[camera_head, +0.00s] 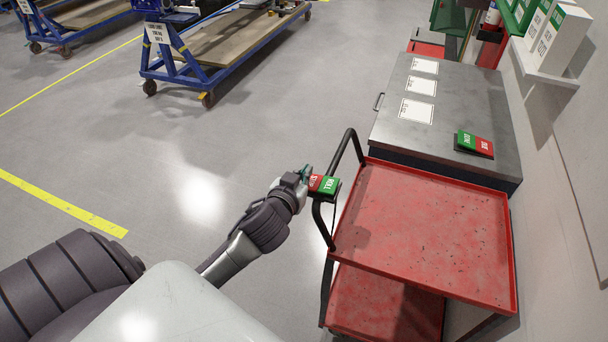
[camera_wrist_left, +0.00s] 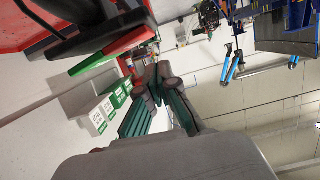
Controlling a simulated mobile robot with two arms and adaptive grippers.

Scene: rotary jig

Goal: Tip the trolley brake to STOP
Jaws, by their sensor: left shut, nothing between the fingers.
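The red trolley (camera_head: 420,225) stands at centre right with a black handle (camera_head: 330,195) on its left side. The brake rocker (camera_head: 324,185) sits at the handle, with a red STOP half on the left and a green ROLL half on the right. In the left wrist view the rocker (camera_wrist_left: 112,50) shows edge-on at upper left; I cannot tell which half is down. My left gripper (camera_head: 304,174) is shut and empty, close beside the red STOP half; contact is unclear. Its fingers also show in the left wrist view (camera_wrist_left: 156,78). My right gripper is out of view.
A grey cabinet (camera_head: 430,110) behind the trolley carries papers and another green-and-red rocker (camera_head: 474,144). White-and-green boxes (camera_head: 556,40) stand on a shelf at upper right. A blue-framed cart (camera_head: 225,42) stands at the back. The floor left of the trolley is clear.

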